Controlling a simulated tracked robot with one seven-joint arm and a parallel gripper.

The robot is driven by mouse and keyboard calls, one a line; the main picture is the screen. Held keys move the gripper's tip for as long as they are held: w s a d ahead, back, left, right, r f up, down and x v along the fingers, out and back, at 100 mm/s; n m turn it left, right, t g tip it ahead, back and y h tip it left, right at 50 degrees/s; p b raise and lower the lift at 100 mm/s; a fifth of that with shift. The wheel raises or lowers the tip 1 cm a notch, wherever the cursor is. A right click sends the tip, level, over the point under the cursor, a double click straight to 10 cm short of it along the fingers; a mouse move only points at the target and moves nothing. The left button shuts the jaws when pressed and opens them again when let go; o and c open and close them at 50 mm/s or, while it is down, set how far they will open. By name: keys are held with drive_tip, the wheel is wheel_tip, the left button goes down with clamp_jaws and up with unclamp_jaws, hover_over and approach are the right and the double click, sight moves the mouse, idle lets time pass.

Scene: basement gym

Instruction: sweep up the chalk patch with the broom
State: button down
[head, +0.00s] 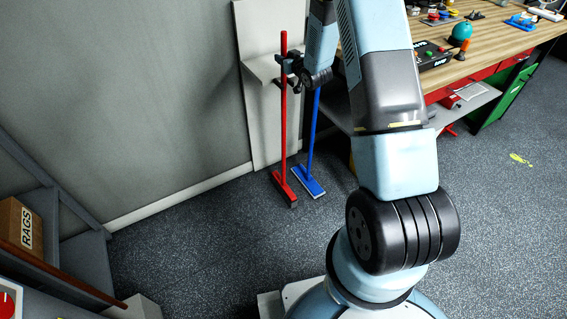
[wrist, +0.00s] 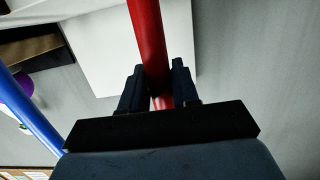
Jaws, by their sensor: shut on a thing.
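A long red-handled broom (head: 283,125) stands nearly upright by the wall rack, its red head on the floor. My gripper (head: 284,65) is shut on the upper part of its handle. In the wrist view the red handle (wrist: 148,35) passes between the two dark fingers of my gripper (wrist: 157,85). The chalk patch (head: 521,159) is a small yellow smear on the dark floor at the right, well away from the broom.
A blue-handled tool (head: 311,150) with a flat head stands just right of the broom; its handle also shows in the wrist view (wrist: 28,108). A cluttered workbench (head: 480,50) is at upper right. Shelves with a rags box (head: 20,228) stand at left. Floor between is open.

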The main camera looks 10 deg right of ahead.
sight(285, 51)
drive_tip(key=shift+r, duration=1.6)
drive_tip(key=f+v, duration=0.2)
drive_tip(key=v, duration=1.1)
drive_tip(key=shift+s+d, duration=0.15)
drive_tip(key=shift+s, duration=0.35)
idle(0.8)
